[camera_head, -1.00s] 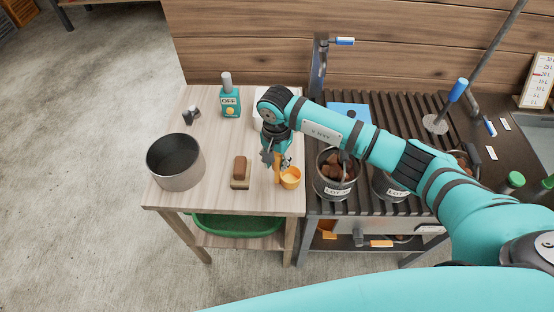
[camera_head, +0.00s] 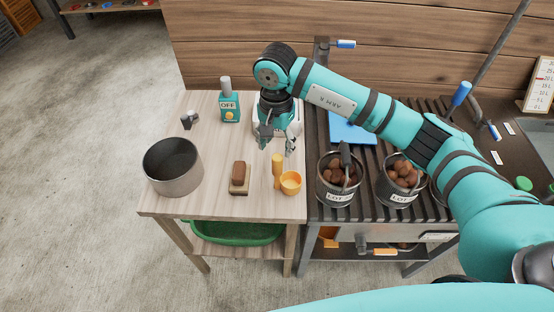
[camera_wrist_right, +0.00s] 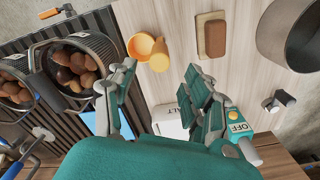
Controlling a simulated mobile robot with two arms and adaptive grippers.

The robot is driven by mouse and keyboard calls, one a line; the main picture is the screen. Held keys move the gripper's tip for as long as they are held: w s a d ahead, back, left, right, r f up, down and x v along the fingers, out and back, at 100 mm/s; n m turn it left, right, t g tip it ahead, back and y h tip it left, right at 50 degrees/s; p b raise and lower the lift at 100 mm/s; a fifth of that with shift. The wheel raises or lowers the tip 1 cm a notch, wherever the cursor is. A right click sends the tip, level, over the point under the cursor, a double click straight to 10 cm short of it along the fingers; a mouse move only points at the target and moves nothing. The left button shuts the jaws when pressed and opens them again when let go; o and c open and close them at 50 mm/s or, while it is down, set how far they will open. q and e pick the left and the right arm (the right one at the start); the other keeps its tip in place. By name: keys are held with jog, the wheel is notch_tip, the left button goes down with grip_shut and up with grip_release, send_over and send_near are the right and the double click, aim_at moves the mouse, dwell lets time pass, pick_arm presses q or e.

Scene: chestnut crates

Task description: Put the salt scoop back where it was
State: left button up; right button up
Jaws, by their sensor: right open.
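The orange salt scoop (camera_head: 290,183) rests on the light wooden table (camera_head: 215,207) near its front right edge, with its handle (camera_head: 277,165) pointing up. In the right wrist view the scoop (camera_wrist_right: 158,58) lies just beyond my fingertips, apart from them. My right gripper (camera_head: 277,146) is open and empty, above and behind the scoop. Its spread fingers also show in the wrist view (camera_wrist_right: 160,80). A white salt box (camera_head: 293,128) stands behind my right gripper, partly hidden by it; its lettering shows in part in the wrist view (camera_wrist_right: 172,122). My left gripper is out of view.
A brown brush (camera_head: 239,175) lies left of the scoop, and a grey pot (camera_head: 172,181) stands farther left. Chestnut-filled pots (camera_head: 335,195) (camera_head: 398,196) stand on the slatted grill to the right.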

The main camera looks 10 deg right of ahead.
jog(key=shift+r, duration=1.5)
